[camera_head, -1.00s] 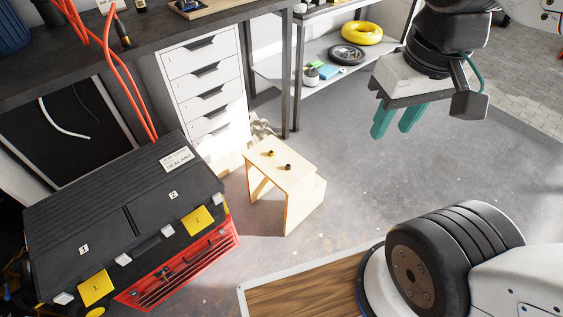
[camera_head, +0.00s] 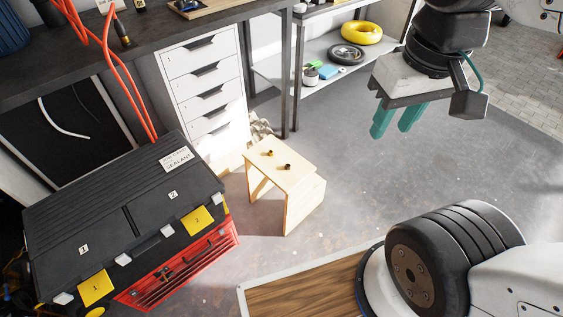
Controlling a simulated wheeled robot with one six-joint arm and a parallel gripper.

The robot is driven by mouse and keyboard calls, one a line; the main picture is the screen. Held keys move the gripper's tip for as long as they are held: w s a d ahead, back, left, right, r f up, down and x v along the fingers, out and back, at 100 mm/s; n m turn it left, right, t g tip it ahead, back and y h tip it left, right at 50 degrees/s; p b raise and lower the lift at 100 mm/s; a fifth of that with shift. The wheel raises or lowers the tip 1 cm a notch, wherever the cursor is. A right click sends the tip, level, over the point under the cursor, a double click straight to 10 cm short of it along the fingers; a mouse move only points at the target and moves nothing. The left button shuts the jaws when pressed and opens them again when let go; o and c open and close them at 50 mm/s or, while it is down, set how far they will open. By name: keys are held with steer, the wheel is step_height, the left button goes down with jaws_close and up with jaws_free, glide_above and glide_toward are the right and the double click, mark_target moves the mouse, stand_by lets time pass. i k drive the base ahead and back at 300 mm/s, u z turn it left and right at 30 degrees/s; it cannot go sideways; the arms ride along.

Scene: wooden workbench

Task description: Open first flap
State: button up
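A black toolbox with a red drawer front stands at the lower left. Its lid has two closed flaps, the flap marked 1 (camera_head: 72,262) at the left and the flap marked 2 (camera_head: 180,215) at the right. Yellow tags numbered 1 (camera_head: 96,288) and 2 (camera_head: 197,220) sit at their front edges, beside pale latches. My gripper (camera_head: 398,121) hangs at the upper right, well away from the toolbox. Its two green fingers point down with a small gap between them, and nothing shows between them.
A small wooden stool (camera_head: 285,171) with two small dark pieces on top stands right of the toolbox. Behind are a white drawer cabinet (camera_head: 201,85), a dark workbench (camera_head: 170,27) and a shelf with a yellow ring (camera_head: 361,33). Orange cables (camera_head: 130,95) hang behind the toolbox. Grey floor in the middle is free.

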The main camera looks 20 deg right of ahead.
mark_target(83, 253)
steer(key=u, duration=1.6)
